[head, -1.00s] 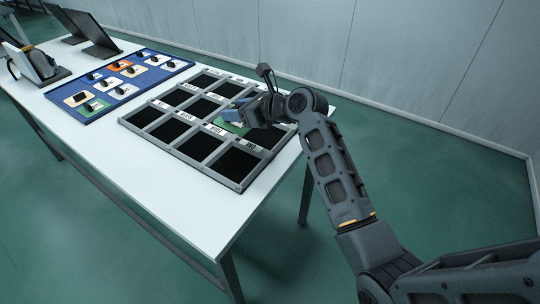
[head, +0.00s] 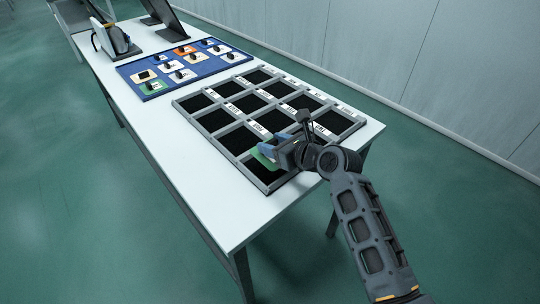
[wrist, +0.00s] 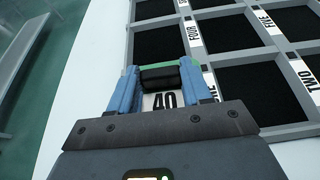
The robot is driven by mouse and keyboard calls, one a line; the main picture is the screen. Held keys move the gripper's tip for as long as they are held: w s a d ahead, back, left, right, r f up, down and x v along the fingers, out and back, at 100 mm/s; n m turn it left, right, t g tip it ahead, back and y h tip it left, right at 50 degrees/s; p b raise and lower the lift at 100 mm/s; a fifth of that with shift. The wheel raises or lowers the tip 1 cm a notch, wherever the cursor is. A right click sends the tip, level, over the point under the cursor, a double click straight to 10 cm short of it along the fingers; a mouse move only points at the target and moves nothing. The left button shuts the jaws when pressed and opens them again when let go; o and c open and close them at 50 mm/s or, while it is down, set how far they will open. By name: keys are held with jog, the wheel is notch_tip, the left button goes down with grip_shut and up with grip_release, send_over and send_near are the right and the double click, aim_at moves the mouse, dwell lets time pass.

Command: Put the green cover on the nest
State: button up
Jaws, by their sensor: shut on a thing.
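My gripper (head: 280,150) is shut on the black grip of a green cover (head: 262,157). The cover is held over the near end of a grey-framed tray (head: 222,167) of black nests. Labels such as FOUR, FIVE and TWO show in the wrist view; the label beside the cover is partly hidden by a finger. I cannot tell whether the cover touches the frame.
A blue board (head: 197,79) with several knobbed covers, one of them green (head: 152,88), lies beyond the tray. A holder-like device (head: 117,38) and dark screens (head: 168,18) stand at the far end. The white table (head: 225,215) is bare in front of the tray.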

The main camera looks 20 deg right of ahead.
jog(key=shift+w+a+f, duration=0.35)
jog(key=shift+a, duration=0.2)
jog(key=shift+f, duration=2)
jog(key=shift+f+b, duration=0.15)
jog(key=shift+b, duration=0.2)
jog(key=o, duration=1.1)
jog(key=shift+r, duration=0.2)
jog(key=v, duration=1.2)
jog(key=shift+s+a+f, duration=0.1)
jog(key=shift+s, duration=0.05)
